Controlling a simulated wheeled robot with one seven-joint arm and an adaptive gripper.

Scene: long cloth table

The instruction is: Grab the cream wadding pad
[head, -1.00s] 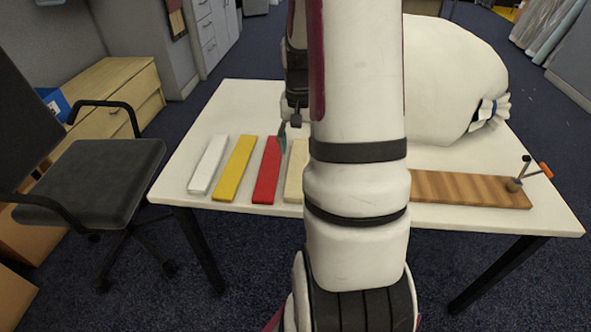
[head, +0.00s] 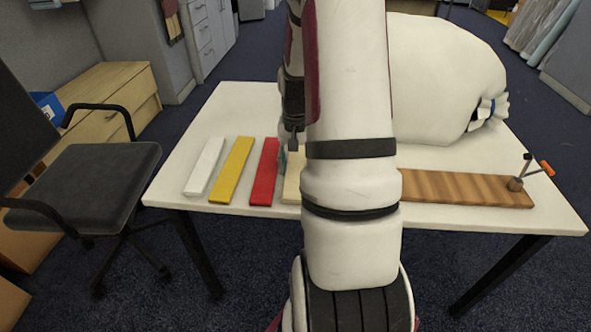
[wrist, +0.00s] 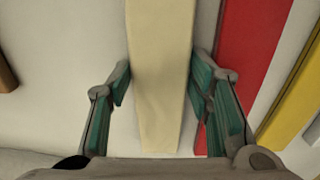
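The cream wadding pad (wrist: 160,75) is a long flat strip on the table. In the wrist view it runs up the middle, between the two fingers of my gripper (wrist: 160,90). The fingers are open, one on each side of the pad, with a small gap on the left and the right finger close to its edge. In the head view only a left sliver of the cream pad (head: 291,188) shows; my arm hides the rest. My gripper is mostly hidden there too, with one green fingertip (head: 282,160) visible beside the pad.
On the white table (head: 225,110), red (head: 264,172), yellow (head: 232,170) and white (head: 204,167) strips lie left of the pad. A brown striped board (head: 465,188) with a clamp (head: 516,184) lies right. A large white sack (head: 440,80) stands behind.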

